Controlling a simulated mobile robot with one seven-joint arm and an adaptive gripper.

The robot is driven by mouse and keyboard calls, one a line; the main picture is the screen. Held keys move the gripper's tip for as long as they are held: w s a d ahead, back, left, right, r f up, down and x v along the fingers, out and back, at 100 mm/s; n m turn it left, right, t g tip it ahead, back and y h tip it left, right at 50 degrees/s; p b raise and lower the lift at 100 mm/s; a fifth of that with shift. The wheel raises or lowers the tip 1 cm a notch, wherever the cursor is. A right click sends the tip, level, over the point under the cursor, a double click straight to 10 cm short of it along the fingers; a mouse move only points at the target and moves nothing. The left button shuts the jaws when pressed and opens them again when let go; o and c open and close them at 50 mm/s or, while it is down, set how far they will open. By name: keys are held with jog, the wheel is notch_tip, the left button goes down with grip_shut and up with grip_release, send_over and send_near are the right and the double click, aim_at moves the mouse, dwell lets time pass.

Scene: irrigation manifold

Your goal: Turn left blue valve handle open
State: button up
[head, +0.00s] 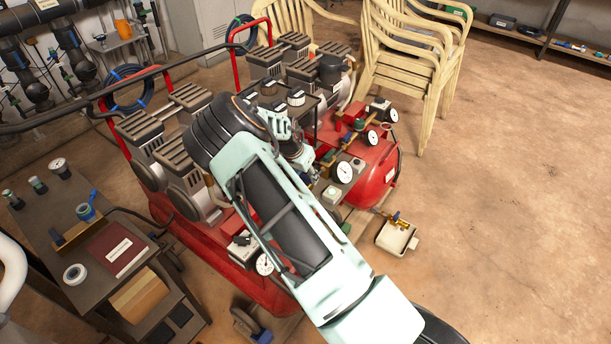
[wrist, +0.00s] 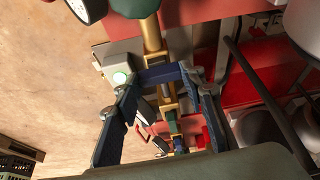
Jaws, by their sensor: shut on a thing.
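My gripper (wrist: 163,76) fills the middle of the wrist view, its two dark fingers closing inward over a brass pipe line. A short dark blue bar lies between the fingertips and appears to be the blue valve handle (wrist: 161,72); its edges blend with the fingers. The brass pipe (wrist: 152,36) runs beyond and under it. In the head view my gripper (head: 302,160) is down among the fittings of the rear red compressor (head: 372,178), and my arm hides most of it. The gripped handle cannot be made out there.
Gauges (head: 344,172) and a grey box with a green light (wrist: 120,70) sit close by the gripper. Red handles (wrist: 206,137) lie near the pipe. A cart (head: 100,285) stands left, stacked chairs (head: 415,60) behind. Open floor (head: 520,200) lies right, past a small tray (head: 390,240).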

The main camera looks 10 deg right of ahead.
jog(key=n+b, duration=0.1)
jog(key=n, duration=0.1)
jog(key=n+t+y+b, duration=0.1)
jog(key=shift+d+f+n+b, duration=0.15)
jog(key=shift+d+n+b, duration=0.05)
jog(key=shift+n+b, duration=0.2)
jog(key=n+y+b, duration=0.2)
jog(key=n+b, duration=0.3)
jog(key=shift+d, duration=0.2)
jog(key=n+y+b, duration=0.1)
jog(key=n, duration=0.3)
jog(key=shift+d+y+b, duration=0.15)
jog(key=shift+y+b, duration=0.25)
jog(key=shift+n+g+y, duration=0.4)
jog(key=shift+n+y, duration=0.3)
jog(key=shift+n, duration=1.6)
jog(key=o, duration=1.2)
jog(key=shift+c, duration=0.2)
jog(key=shift+r, duration=0.2)
